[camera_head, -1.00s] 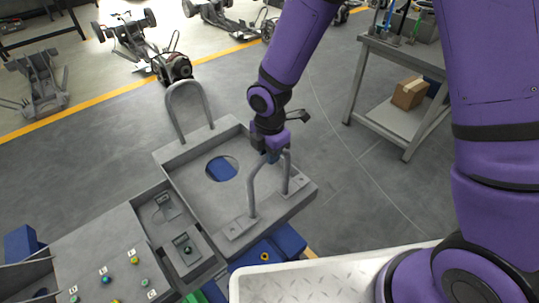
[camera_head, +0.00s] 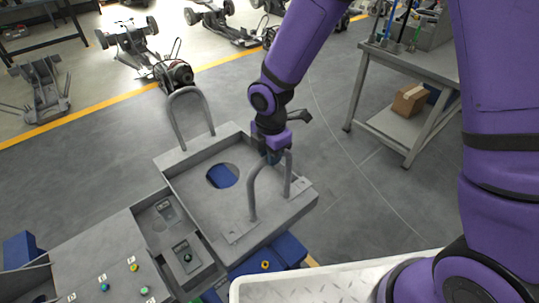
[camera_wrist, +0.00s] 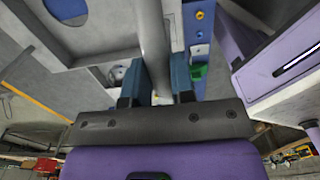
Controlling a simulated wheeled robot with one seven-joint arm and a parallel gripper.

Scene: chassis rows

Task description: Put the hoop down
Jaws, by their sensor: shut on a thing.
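The grey hoop (camera_head: 251,195) is an upside-down U of round bar, roughly upright at the near right edge of a grey tray (camera_head: 183,184). My gripper (camera_head: 272,158) comes from above and is shut on the hoop's upper bar. In the wrist view, the blue fingers (camera_wrist: 155,82) lie on either side of the hoop's grey bar (camera_wrist: 151,35). The hoop's lower ends are at the small bolted plates (camera_head: 238,232) on the tray edge. I cannot tell whether they touch or sit in them.
A second, similar hoop (camera_head: 178,122) stands at the tray's far left edge. A grey panel with coloured buttons (camera_head: 104,288) lies at the lower left. A workbench (camera_head: 405,66) with a cardboard box (camera_head: 409,98) is at the right. Chassis (camera_head: 134,43) stand beyond the yellow line.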

